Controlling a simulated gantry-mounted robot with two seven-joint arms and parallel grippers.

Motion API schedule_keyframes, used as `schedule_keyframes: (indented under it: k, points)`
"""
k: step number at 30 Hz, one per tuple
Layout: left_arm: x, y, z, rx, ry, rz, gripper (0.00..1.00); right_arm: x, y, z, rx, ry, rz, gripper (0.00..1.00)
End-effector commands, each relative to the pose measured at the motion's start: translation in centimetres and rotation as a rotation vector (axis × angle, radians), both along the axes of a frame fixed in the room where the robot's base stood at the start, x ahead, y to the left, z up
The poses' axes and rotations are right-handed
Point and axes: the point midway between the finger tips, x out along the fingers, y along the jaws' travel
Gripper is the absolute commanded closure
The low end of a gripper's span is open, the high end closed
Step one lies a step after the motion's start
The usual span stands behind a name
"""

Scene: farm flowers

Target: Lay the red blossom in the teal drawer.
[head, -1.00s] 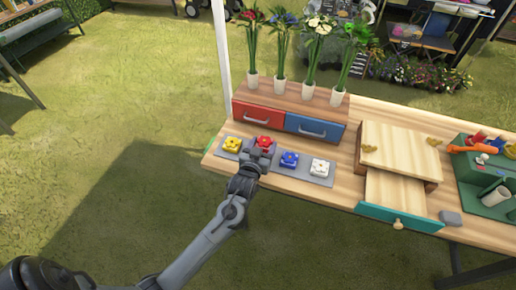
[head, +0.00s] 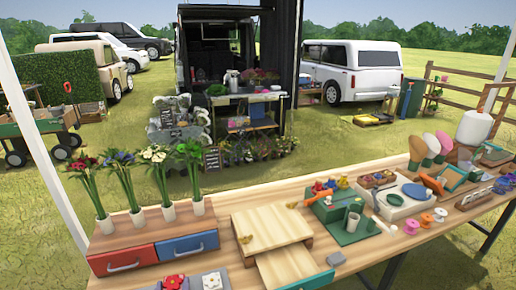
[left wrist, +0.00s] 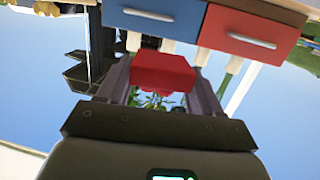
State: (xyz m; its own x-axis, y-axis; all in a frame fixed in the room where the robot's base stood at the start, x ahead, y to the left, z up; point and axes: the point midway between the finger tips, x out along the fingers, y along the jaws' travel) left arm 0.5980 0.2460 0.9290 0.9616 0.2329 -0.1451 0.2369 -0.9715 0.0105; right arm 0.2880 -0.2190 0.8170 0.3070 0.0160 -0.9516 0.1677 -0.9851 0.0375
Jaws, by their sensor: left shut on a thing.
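The red blossom (left wrist: 163,70) is a red block between the two fingers of my left gripper (left wrist: 163,82), which is shut on it, in the left wrist view. The red blossom also shows at the bottom edge of the head view (head: 173,282), where most of my gripper is cut off. The teal drawer (head: 312,282) sticks out, open, from under the wooden cabinet (head: 268,229), to the right of the blossom. Its pale inside is partly visible and looks empty; its front is cut by the frame edge. My right gripper is not in view.
A white blossom (head: 212,281) lies on the grey mat beside the red one. The red drawer (head: 122,261) and blue drawer (head: 187,245) are shut, with vases of flowers above them.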

Motion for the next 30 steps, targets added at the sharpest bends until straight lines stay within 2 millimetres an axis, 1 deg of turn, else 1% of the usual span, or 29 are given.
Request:
schedule_keyframes:
  k: [1, 6, 13, 14, 17, 23, 30]
  points:
    - [-1.7, -0.3, -0.2, 0.001, 0.003, -0.032, 0.64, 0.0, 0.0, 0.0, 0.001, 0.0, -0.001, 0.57]
    - [-6.3, -1.9, 0.4, 0.004, 0.003, -0.136, 0.64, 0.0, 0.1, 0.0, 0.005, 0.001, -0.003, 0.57]
    - [-11.2, -3.8, 1.6, 0.012, 0.008, -0.247, 0.64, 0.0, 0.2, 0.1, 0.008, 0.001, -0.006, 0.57]
    - [-10.8, -3.7, 2.8, 0.011, 0.005, -0.243, 0.64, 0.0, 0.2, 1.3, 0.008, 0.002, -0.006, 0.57]
    - [-10.7, -3.7, 4.2, 0.01, 0.005, -0.241, 0.64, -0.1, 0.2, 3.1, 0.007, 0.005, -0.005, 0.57]
    - [-10.8, -3.8, 7.4, 0.008, 0.006, -0.239, 0.64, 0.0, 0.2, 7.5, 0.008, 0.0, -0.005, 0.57]
    - [-11.0, -3.8, 12.5, 0.007, 0.006, -0.239, 0.64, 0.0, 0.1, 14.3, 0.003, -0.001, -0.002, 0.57]
